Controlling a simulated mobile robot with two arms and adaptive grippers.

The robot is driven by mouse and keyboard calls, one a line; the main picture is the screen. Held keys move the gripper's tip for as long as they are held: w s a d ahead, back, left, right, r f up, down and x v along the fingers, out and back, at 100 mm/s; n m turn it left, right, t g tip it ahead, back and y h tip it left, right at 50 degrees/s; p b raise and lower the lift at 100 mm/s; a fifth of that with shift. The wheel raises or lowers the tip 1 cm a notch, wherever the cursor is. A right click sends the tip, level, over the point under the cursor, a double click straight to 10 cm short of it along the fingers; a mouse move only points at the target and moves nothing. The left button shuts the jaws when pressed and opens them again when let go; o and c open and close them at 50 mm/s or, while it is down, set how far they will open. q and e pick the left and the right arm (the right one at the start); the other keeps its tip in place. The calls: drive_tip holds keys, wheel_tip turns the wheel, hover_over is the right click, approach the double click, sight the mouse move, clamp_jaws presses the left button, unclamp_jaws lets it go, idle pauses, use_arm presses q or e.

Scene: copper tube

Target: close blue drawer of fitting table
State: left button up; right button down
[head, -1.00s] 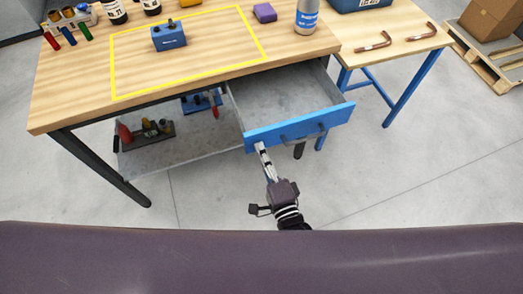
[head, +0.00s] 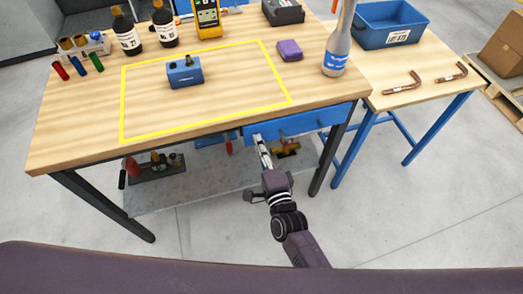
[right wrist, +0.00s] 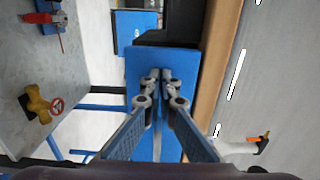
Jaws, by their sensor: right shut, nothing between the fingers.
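The blue drawer (head: 308,122) is under the right part of the fitting table (head: 65,140). Its blue front sits close under the tabletop edge and no grey interior shows; I cannot tell whether a small gap is left. My right gripper (head: 260,142) is at the left end of the drawer front, shut and empty. In the right wrist view the shut fingertips (right wrist: 161,76) point at the blue drawer front (right wrist: 150,60) and look touching or very close to it. My left gripper is not in view.
Below the drawer is a grey shelf (head: 200,190) with tools and a yellow valve (right wrist: 38,103). Bottles, a blue block (head: 184,73) and a purple block (head: 290,50) stand on the tabletop. A side table (head: 440,95) with copper tubes adjoins at right. The floor in front is clear.

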drive_tip(key=x, duration=0.3)
drive_tip(key=shift+b, duration=0.4)
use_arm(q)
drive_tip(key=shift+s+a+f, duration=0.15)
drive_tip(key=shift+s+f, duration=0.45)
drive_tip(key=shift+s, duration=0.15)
use_arm(e)
drive_tip(key=shift+r, duration=0.2)
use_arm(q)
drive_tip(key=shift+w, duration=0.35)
use_arm(e)
drive_tip(key=shift+r, duration=0.1)
